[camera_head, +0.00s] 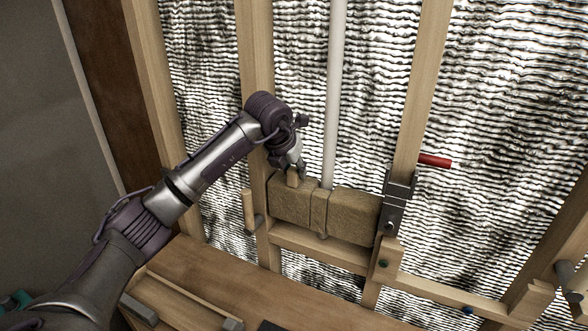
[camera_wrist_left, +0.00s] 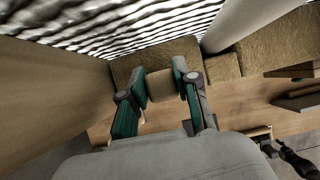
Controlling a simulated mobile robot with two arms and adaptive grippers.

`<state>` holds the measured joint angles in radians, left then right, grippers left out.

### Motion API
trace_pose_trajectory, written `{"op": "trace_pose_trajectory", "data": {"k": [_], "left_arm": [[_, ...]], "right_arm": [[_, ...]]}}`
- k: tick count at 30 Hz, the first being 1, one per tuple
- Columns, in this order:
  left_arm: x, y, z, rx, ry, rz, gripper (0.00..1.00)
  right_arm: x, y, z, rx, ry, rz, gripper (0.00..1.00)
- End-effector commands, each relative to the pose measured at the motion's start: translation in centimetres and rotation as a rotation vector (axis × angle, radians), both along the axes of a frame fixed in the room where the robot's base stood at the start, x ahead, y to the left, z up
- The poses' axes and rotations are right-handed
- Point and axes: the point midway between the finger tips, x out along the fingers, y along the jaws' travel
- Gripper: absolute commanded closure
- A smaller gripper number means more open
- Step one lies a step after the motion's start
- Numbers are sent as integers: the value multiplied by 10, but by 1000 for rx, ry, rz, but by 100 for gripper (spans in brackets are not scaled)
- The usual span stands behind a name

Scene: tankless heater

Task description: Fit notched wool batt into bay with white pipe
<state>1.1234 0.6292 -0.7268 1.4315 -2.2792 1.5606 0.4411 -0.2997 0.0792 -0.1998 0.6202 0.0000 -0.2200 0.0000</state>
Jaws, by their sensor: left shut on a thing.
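The brown wool batt (camera_head: 355,216) sits in the stud bay with the white pipe (camera_head: 335,90), resting at the bottom on a wooden cross rail. The pipe comes down to the batt's middle, where a narrower section shows; I cannot tell how deep the pipe sits in the notch. My left gripper (camera_head: 292,172) is at the batt's top left, shut on a pale wooden grip (camera_head: 292,179). In the left wrist view, the left gripper's fingers (camera_wrist_left: 161,86) hold this grip, with the batt (camera_wrist_left: 180,52) behind it and the pipe (camera_wrist_left: 245,20) to the right. My right gripper is not seen.
Wooden studs (camera_head: 256,60) flank the bay, with crinkled silver foil behind. A dark metal bracket (camera_head: 395,205) is on the right stud, beside the batt's end. A red pipe stub (camera_head: 434,160) sticks out farther right. A wooden bench (camera_head: 215,275) lies in front.

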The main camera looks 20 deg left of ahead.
Motion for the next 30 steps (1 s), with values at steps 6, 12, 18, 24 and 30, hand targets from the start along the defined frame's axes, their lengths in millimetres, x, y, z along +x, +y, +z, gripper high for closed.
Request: {"op": "trace_pose_trajectory", "data": {"k": [6, 12, 18, 24, 30], "left_arm": [[0, 0, -1, -1, -3, 0, 100], [0, 0, -4, -1, -2, 0, 100], [0, 0, -7, -1, -2, 0, 100], [0, 0, -10, -1, -2, 0, 100], [0, 0, -13, -1, -2, 0, 100]], "right_arm": [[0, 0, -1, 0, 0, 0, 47], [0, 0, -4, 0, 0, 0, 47], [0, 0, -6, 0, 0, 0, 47], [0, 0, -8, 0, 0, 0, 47], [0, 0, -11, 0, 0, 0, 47]]}}
